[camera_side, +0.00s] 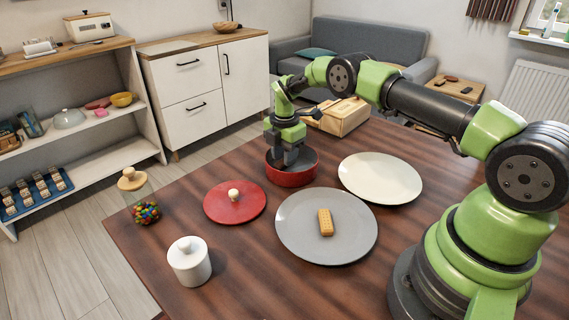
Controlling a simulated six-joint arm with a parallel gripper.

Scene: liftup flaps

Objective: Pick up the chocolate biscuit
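No plainly chocolate biscuit shows. One light golden-brown, rectangular biscuit (325,222) lies on the grey plate (295,240) near the front of the table. My gripper (290,160) points down into the red pot (291,179), behind and to the left of that plate. Its fingertips are inside the pot, and I cannot tell whether they are open or shut or hold anything. The inside of the pot is mostly hidden by the gripper and the rim. The red lid (222,208) with a pale knob lies on the table to the left of the pot.
A cream plate (380,170) lies right of the pot. A wooden box (345,118) stands behind it. A glass jar of coloured sweets (146,213) and a white lidded jar (189,262) stand on the left of the table (250,285).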

